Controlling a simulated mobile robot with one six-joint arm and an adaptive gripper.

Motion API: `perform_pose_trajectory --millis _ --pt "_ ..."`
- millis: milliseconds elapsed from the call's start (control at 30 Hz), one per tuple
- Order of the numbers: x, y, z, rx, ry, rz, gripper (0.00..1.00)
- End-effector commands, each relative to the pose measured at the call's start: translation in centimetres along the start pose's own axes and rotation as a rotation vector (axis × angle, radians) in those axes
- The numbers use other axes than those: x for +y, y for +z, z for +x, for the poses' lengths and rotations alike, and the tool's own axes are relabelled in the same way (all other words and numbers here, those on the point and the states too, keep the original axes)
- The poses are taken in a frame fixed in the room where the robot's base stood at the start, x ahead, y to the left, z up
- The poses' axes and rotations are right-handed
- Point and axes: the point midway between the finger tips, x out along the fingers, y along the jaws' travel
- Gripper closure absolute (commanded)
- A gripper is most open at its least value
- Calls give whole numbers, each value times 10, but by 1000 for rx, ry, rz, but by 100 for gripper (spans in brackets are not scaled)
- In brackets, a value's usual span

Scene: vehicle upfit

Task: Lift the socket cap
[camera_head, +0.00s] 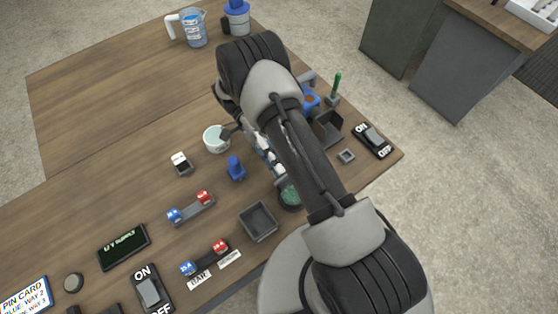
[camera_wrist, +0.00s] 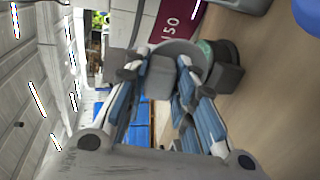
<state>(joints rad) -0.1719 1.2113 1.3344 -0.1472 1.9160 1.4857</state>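My gripper (camera_wrist: 162,72) is pointed level across the table, its two blue-padded fingers closing in on a small grey block (camera_wrist: 160,80). The block fills the gap between the fingertips and looks like the socket cap. In the head view my gripper (camera_head: 248,132) is partly hidden by my arm. A dark grey piece (camera_head: 227,132) shows at its tip, above or beside a white cup (camera_head: 214,139) with pale teal contents. I cannot tell whether the piece touches the cup.
A blue knob-like part (camera_head: 236,168), a small black-and-white switch (camera_head: 181,163) and a grey open bin (camera_head: 258,222) lie near the gripper. An ON/OFF switch (camera_head: 372,139) is at the right edge. A measuring jug (camera_head: 193,28) stands far back. The left rear table is clear.

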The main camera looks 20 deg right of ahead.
Motion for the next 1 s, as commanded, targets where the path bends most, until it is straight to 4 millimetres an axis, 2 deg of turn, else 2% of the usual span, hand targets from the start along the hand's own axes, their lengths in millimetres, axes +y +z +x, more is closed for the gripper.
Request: perform_pose_trajectory --millis 267,767,1000 --pt "0 0 0 0 -1 0 57" --pt "2 0 0 -1 -14 0 57" --pt "13 0 6 -1 -153 0 57"
